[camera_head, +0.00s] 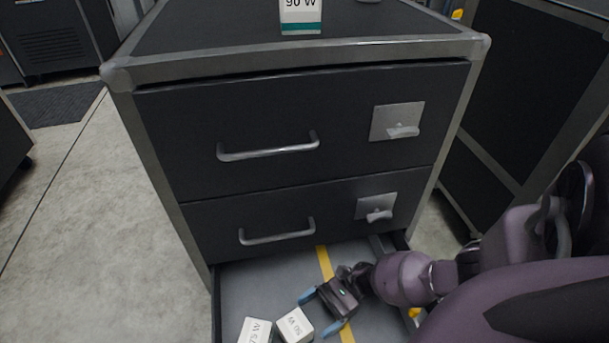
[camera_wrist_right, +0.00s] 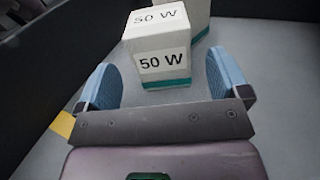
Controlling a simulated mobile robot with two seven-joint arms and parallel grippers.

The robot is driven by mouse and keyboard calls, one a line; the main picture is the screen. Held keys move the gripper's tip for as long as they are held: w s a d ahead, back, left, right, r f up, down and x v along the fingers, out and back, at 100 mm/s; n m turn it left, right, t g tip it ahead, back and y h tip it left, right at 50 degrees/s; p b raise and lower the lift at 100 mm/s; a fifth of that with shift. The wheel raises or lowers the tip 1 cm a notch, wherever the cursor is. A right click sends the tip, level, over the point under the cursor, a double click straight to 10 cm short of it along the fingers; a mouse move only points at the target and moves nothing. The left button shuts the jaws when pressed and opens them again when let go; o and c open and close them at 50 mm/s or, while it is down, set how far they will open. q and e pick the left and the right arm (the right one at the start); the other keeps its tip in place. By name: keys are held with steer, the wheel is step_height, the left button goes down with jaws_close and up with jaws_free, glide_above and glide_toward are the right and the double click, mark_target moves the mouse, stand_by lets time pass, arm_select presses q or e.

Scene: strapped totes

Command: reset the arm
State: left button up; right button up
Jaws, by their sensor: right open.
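My right gripper (camera_head: 318,313) is low inside the open bottom drawer, with its two blue fingers spread. A white box marked 50 W (camera_head: 294,325) stands on the drawer floor just in front of the fingers. In the right wrist view the 50 W box (camera_wrist_right: 160,48), with a green band at its base, shows beyond and between the open fingers (camera_wrist_right: 160,80). Neither finger visibly touches it. My left gripper is not in view.
A white box marked 75 W (camera_head: 255,331) is beside the 50 W box. The drawer floor (camera_head: 260,285) has a yellow stripe. Above it are two closed drawers with handles (camera_head: 277,232). Another box marked 90 W (camera_head: 300,15) stands on the cabinet top (camera_head: 200,30).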

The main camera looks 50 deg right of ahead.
steer(key=shift+s+d, duration=0.15)
steer(key=shift+d, duration=0.4)
